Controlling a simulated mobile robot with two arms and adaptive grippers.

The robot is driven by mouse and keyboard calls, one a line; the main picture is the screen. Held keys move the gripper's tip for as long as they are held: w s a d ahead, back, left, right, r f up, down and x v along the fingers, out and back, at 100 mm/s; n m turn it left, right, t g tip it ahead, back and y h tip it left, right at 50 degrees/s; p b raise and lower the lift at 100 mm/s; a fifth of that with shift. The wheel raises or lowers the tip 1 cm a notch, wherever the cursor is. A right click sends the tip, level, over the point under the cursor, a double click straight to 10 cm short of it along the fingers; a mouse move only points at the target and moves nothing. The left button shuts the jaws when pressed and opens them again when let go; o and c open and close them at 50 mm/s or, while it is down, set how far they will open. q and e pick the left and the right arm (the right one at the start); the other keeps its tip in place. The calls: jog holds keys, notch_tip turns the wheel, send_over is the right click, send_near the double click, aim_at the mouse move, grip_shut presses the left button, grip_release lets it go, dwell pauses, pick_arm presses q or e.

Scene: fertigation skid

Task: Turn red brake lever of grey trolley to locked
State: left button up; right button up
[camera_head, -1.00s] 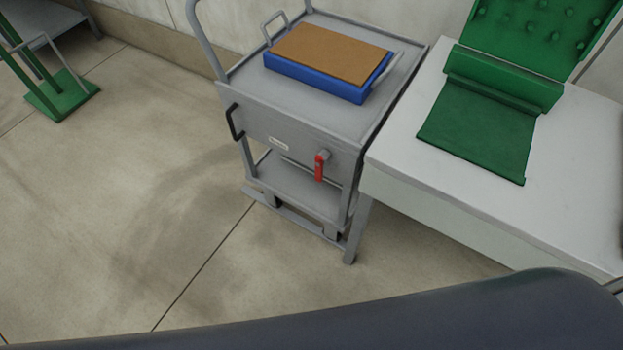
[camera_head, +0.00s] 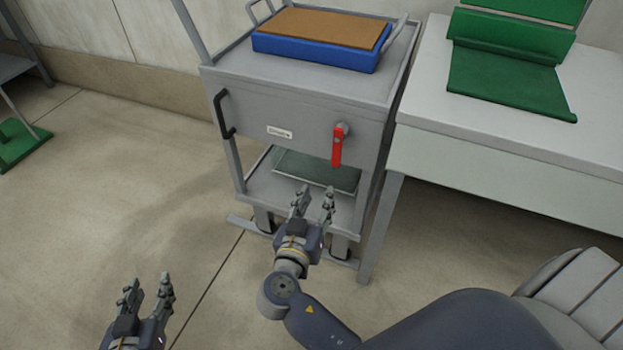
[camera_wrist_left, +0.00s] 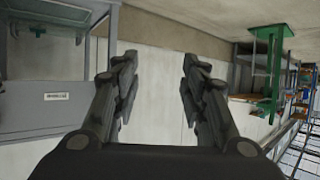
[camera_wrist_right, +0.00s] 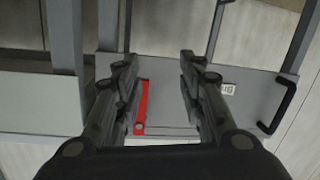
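The grey trolley (camera_head: 300,115) stands ahead in the head view. Its red brake lever (camera_head: 337,148) hangs straight down from a grey pivot on the front panel. The lever also shows in the right wrist view (camera_wrist_right: 142,106), partly behind a finger. My right gripper (camera_head: 315,195) is open and empty, in front of the trolley and below the lever, apart from it. My left gripper (camera_head: 147,283) is open and empty over the floor at the lower left. The trolley panel also shows in the left wrist view (camera_wrist_left: 50,105).
A blue tray with a brown top (camera_head: 318,48) sits on the trolley. A black handle (camera_head: 222,115) is on the panel's left side. A white table (camera_head: 450,120) with a green piece (camera_head: 505,80) stands close on the right.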

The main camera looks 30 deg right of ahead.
aim_at(336, 161)
notch_tip(336, 161, up, 5)
jog(key=s+m+h+b, duration=0.1)
jog(key=s+m+h, duration=0.1)
jog(key=m, duration=0.2)
jog(key=shift+n, duration=0.3)
jog(key=x, duration=0.9)
jog(key=shift+w+d+r+b, duration=0.2)
jog(key=shift+w+b, duration=0.1)
jog(key=shift+w+d, duration=0.35)
jog(key=shift+d, duration=0.05)
pick_arm(q)
notch_tip(336, 161, up, 7)
jog(key=a+t, duration=0.1)
jog(key=t, duration=0.1)
jog(key=shift+a+f, duration=0.2)
jog(key=shift+a, duration=0.1)
pick_arm(e)
grip_shut()
